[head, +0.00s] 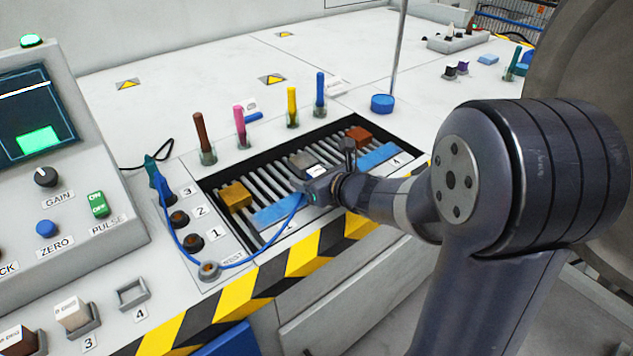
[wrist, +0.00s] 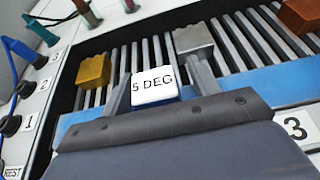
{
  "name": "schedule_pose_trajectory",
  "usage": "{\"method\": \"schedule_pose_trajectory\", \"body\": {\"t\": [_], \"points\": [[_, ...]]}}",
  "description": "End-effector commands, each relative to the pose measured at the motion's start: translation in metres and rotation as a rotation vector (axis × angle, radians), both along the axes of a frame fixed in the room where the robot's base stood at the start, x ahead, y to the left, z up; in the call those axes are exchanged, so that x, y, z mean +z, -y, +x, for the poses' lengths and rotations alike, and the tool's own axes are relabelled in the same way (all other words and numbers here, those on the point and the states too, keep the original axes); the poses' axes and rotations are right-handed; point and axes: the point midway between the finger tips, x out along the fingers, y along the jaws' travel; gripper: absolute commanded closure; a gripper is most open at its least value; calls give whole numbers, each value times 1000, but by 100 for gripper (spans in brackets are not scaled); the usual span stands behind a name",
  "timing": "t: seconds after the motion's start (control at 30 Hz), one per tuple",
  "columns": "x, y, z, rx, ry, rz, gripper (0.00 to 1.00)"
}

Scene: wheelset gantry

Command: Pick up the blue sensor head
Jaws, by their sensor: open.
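A blue plug-shaped head (head: 158,182) stands at the socket labelled 3, with a blue cable on it. It also shows at the top left of the wrist view (wrist: 42,30). I cannot tell for certain that it is the sensor head. The cable (head: 172,236) loops down past the REST socket (head: 208,270) and up towards my gripper; its far end is unclear. My gripper (head: 318,172) is over the slatted tray, right of the blue head and apart from it. In the wrist view its open fingers (wrist: 158,90) stand either side of a white block marked 5 DEG (wrist: 153,86).
The slatted tray (head: 212,188) holds a gold block (head: 235,195), a grey block (head: 301,162) and a rust block (head: 358,136). Colored sticks in glass cups, including a pink one (head: 240,125), stand behind it. A control panel (head: 75,215) rises at left.

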Motion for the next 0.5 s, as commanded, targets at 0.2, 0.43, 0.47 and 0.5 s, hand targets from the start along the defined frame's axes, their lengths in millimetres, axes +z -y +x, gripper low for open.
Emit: {"method": "schedule_pose_trajectory", "body": {"t": [0.2,0.43,0.47,0.5], "points": [[0,0,0,0,0,0,44],[0,0,0,0,0,0,63],[0,0,0,0,0,0,66],[0,0,0,0,0,0,69]]}}
